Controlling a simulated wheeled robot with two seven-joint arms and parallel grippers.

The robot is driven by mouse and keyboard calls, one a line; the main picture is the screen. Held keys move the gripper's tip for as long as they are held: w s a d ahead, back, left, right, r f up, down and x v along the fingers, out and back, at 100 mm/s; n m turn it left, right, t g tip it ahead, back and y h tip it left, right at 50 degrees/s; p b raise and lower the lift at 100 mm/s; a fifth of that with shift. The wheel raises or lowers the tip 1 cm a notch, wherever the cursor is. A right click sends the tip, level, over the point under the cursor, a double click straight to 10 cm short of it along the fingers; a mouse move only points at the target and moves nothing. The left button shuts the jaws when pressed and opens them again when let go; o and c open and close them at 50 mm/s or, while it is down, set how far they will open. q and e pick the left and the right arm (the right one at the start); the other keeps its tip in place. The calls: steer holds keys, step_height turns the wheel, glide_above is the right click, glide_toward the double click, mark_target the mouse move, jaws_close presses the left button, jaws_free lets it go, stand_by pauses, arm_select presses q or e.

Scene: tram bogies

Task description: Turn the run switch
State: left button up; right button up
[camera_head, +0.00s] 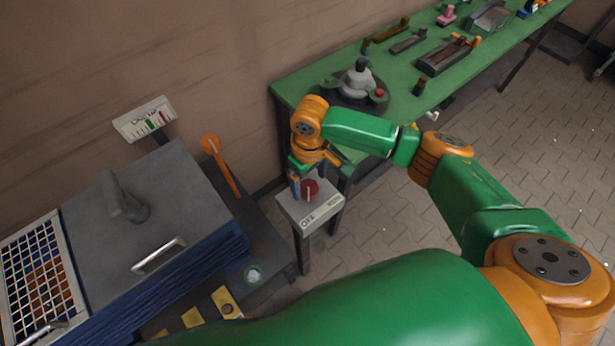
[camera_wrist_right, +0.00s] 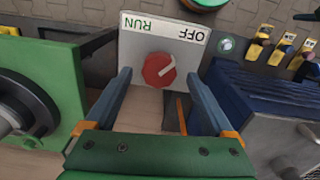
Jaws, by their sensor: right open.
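The run switch is a red round knob (camera_head: 311,187) with a white pointer line, on a pale panel (camera_head: 293,210) lettered RUN and OFF. In the right wrist view the knob (camera_wrist_right: 158,69) lies between and beyond the fingertips, its white line slanting towards the OFF side. My right gripper (camera_head: 304,184) is just over the panel at the knob; in the wrist view its two blue fingers (camera_wrist_right: 158,78) are spread with nothing between them. Whether they touch the knob cannot be told. My left gripper is not in view.
A green workbench (camera_head: 400,97) with tools and a dark round fixture stands behind my right arm. A grey-topped blue cabinet (camera_head: 165,222) is at the left, with an orange lever (camera_head: 222,163) beside it. Yellow switches (camera_head: 226,302) lie below the cabinet.

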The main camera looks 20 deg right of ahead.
mark_target(309, 189)
steer(key=shift+s+f, duration=0.2)
steer(key=shift+f, duration=0.8)
steer(key=shift+w+f, duration=0.35)
steer(key=shift+w, duration=0.15)
steer(key=shift+c, duration=0.2)
steer(key=shift+s+r, duration=0.1)
steer(key=shift+s, duration=0.05)
steer(key=c, duration=1.3)
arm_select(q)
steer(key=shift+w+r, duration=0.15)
